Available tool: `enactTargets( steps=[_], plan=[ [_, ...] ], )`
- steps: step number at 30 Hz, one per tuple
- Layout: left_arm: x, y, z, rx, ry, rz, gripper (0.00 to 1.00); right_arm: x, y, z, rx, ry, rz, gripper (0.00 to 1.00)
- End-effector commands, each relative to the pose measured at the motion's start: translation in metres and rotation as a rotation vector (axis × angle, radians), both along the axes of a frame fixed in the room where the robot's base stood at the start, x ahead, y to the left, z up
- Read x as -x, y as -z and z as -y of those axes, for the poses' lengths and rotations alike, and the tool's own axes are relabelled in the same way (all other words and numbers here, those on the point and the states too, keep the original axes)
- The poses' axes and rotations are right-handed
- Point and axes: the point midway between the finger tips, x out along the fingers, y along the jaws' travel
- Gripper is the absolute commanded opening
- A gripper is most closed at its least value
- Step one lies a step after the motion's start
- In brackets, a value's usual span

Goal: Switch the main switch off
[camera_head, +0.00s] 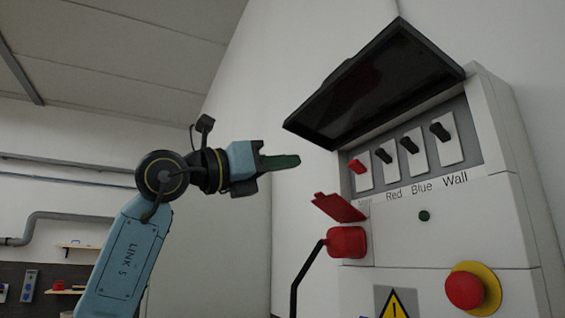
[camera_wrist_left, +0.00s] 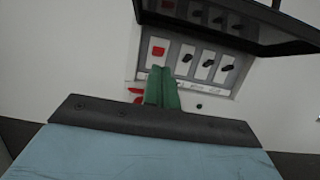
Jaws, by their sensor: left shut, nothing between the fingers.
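The main switch is the red toggle (camera_head: 358,167) at the left end of a row of switches on a white panel box (camera_head: 515,215). Its label is partly hidden by a raised red flap. Black toggles (camera_head: 384,156) to its right are labelled Red, Blue and Wall. A dark cover (camera_head: 375,85) is swung up above the row. My left gripper (camera_head: 297,161) is shut and empty, left of the red toggle and apart from it in the head view. In the left wrist view its green fingers (camera_wrist_left: 162,88) lie together just below the red switch (camera_wrist_left: 158,50). My right gripper is not in view.
A red socket (camera_head: 347,242) with a raised red lid (camera_head: 338,207) and a black cable sits below the red toggle. A red emergency button (camera_head: 465,288) on a yellow base is lower right. A small green light (camera_head: 424,215) is on the panel front. The wall left of the box is clear.

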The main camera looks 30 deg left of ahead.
Motion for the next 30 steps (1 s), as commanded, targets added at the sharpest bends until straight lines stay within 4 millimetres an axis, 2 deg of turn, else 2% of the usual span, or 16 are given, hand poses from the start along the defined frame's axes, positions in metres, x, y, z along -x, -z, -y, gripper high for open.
enactTargets(
  steps=[19, 25, 30],
  plan=[
    [-0.069, -0.026, 0.055, 0.002, 0.006, -0.003, 0.0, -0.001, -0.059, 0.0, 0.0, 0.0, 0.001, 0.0],
    [-0.09, -0.03, 0.072, 0.002, 0.006, -0.003, 0.0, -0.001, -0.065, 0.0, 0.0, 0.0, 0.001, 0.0],
    [-0.103, -0.033, 0.082, 0.001, 0.006, -0.002, 0.0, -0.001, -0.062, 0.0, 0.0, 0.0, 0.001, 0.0]
  ],
)
